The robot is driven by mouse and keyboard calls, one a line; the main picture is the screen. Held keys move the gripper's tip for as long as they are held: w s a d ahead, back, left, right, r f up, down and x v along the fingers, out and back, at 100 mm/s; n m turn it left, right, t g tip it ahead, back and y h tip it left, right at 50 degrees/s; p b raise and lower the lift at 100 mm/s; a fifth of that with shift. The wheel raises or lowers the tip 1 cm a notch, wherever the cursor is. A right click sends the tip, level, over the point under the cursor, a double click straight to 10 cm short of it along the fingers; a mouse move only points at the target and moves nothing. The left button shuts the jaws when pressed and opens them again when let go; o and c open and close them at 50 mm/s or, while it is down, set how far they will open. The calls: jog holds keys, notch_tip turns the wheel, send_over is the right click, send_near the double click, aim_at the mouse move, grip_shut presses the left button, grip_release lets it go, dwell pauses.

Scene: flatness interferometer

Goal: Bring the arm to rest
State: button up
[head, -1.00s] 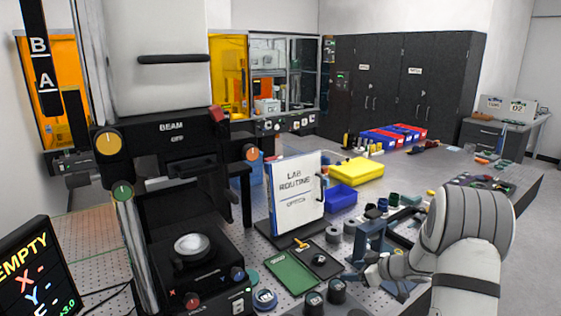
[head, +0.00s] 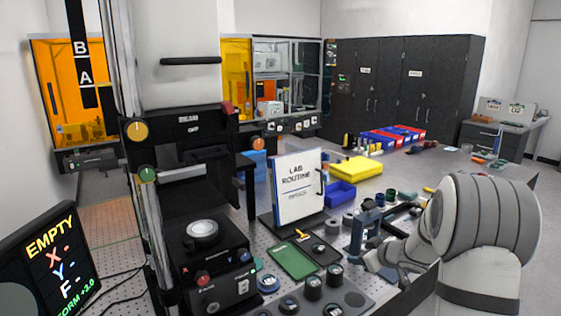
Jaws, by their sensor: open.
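My arm comes in at the lower right in the head view, with its large pale banded joint over the bench's right side. My gripper (head: 374,266) points left, low over the bench near a blue-grey frame (head: 364,234). Its jaws are open and I see nothing held in them. I cannot tell whether it touches the frame. The interferometer (head: 182,205) stands at the left, well apart from my gripper, with a pale round piece (head: 202,231) on its dark stage. A screen (head: 52,255) beside it reads EMPTY, X-, Y-, F-.
A LAB ROUTINE board (head: 298,187) stands mid-bench. A green mat (head: 292,261) and several dark round parts (head: 313,287) lie left of my gripper. Yellow (head: 357,169) and blue (head: 341,193) bins sit behind. Dark cabinets (head: 405,95) line the back.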

jog(key=s+r+m+h, duration=0.5)
jog(key=s+r+h, duration=0.2)
jog(key=s+r, duration=0.45)
jog(key=s+a+f+m+g+y, duration=0.1)
jog(key=s+a+g, duration=0.1)
jog(key=s, duration=0.6)
jog(key=s+a+f+g+b, duration=0.1)
jog(key=s+a, duration=0.3)
jog(key=s, duration=0.5)
jog(key=s+a+f+m+g+y, duration=0.1)
jog(key=s+a+g, duration=0.2)
jog(key=s, duration=0.5)
jog(key=shift+s+a+m+g+y, duration=0.25)
jog(key=shift+s+m+g+y, duration=0.05)
